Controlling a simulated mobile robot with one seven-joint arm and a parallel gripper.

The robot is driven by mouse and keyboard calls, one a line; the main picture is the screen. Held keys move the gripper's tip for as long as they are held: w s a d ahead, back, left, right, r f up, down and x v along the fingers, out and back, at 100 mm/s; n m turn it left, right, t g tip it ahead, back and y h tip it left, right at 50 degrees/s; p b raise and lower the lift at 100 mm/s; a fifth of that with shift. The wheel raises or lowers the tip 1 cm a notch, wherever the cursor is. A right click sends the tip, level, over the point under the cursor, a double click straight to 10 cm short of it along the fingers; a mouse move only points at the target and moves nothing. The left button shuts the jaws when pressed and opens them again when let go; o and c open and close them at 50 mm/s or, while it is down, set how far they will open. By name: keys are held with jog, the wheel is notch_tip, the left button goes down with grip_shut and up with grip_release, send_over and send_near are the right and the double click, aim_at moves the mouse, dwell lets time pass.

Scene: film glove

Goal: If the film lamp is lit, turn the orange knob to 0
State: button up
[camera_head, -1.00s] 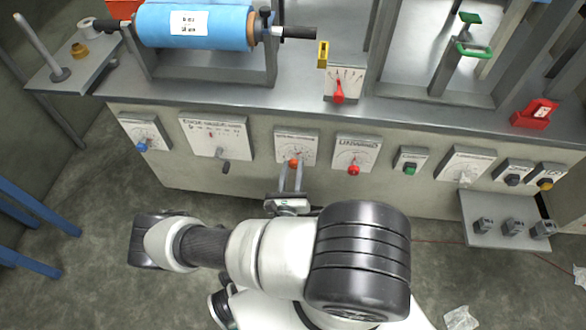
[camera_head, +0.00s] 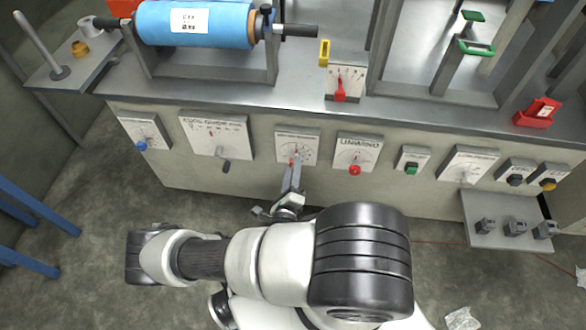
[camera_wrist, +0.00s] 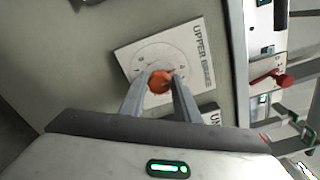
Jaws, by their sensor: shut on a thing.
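The orange knob (camera_wrist: 160,82) sits on the white dial plate (camera_wrist: 190,38) of the front panel, whose label reads "UPPER" and a second word hard to read. In the wrist view my gripper (camera_wrist: 162,80) has its two fingers on either side of the knob, shut on it. In the head view my gripper (camera_head: 292,172) reaches the panel at the same dial plate (camera_head: 310,148), and its fingers mostly hide the knob.
A red knob (camera_head: 355,170) on its own dial is close to the right. A black handle (camera_head: 225,166) sticks out to the left, and a blue knob (camera_head: 141,145) is farther left. A blue film roll (camera_head: 195,24) lies above. A grey shelf (camera_head: 482,238) juts out at lower right.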

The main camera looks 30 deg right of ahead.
jog(key=shift+n, duration=0.3)
dwell(0.4)
jog(key=o, duration=1)
jog(key=shift+o, duration=0.2)
jog(key=v, duration=1.7)
jog(key=shift+s, duration=0.2)
jog(key=shift+a, duration=0.15)
